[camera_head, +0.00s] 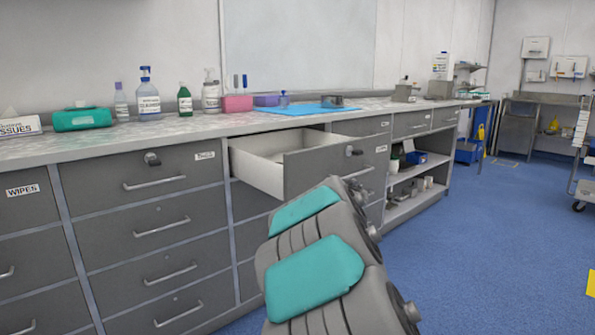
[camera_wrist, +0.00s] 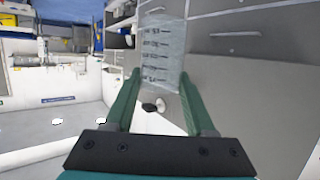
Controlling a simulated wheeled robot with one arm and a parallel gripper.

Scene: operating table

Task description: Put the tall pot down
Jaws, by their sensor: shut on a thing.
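The tall pot (camera_wrist: 160,50) is a clear, greyish container with rows of dark marks down its side. In the wrist view it stands out between the tips of my gripper (camera_wrist: 160,78). The two green fingers are shut on it, one on each side. In the head view the pot and my gripper do not show; my arm fills the lower middle and may hide them.
An open drawer (camera_head: 315,165) juts out under the long counter (camera_head: 190,133). Open shelves (camera_head: 420,180) are to the right.

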